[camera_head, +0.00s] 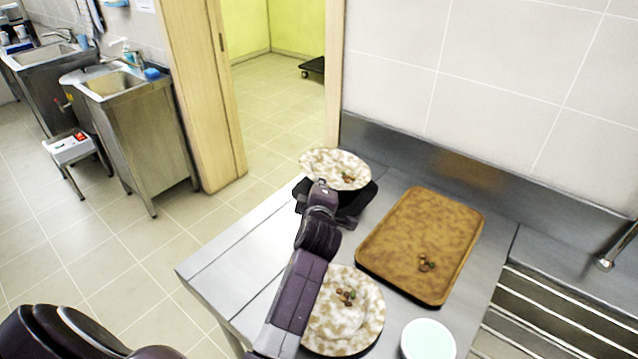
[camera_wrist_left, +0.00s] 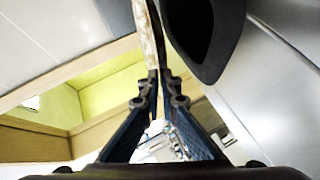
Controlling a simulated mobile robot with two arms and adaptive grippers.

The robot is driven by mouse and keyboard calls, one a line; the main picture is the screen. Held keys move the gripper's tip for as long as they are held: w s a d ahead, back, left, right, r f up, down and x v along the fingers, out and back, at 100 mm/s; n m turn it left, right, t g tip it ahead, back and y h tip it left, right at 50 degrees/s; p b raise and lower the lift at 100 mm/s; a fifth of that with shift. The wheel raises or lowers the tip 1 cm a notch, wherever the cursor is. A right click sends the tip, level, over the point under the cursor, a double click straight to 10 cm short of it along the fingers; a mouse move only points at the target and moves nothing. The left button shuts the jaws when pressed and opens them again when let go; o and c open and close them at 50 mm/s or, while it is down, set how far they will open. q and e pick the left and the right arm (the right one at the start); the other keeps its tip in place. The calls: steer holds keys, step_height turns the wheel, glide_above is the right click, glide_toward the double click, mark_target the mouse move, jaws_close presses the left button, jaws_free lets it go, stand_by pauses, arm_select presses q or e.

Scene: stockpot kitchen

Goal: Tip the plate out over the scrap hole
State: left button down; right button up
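A mottled cream-and-brown plate (camera_head: 322,160) with a few brown and green scraps (camera_head: 348,177) on it is over the black-rimmed scrap hole (camera_head: 364,197) at the table's far left corner. The plate covers most of the opening. My left gripper (camera_head: 322,186) is at the plate's near edge. In the left wrist view, the fingers (camera_wrist_left: 158,80) are closed on the thin edge of the plate (camera_wrist_left: 149,35), and the black rim (camera_wrist_left: 238,30) is close beside it. My right gripper is not in view.
A second mottled plate (camera_head: 368,322) with scraps lies on the metal table (camera_head: 235,265), partly behind my left arm. A brown tray (camera_head: 425,225) with scraps lies to its right. A pale green bowl (camera_head: 428,342) stands at the front. A wall backs the table.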

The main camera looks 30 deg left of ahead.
arm_select(q)
step_height(320, 180, up, 12)
steer(key=w+d+m+g+y+p, duration=0.1)
steer(key=m+y+p, duration=0.3)
steer(key=m+p, duration=0.4)
steer(key=shift+w+d+m+g+p, duration=0.4)
steer(key=shift+d+g+p, duration=0.25)
steer(key=shift+g+p, duration=0.3)
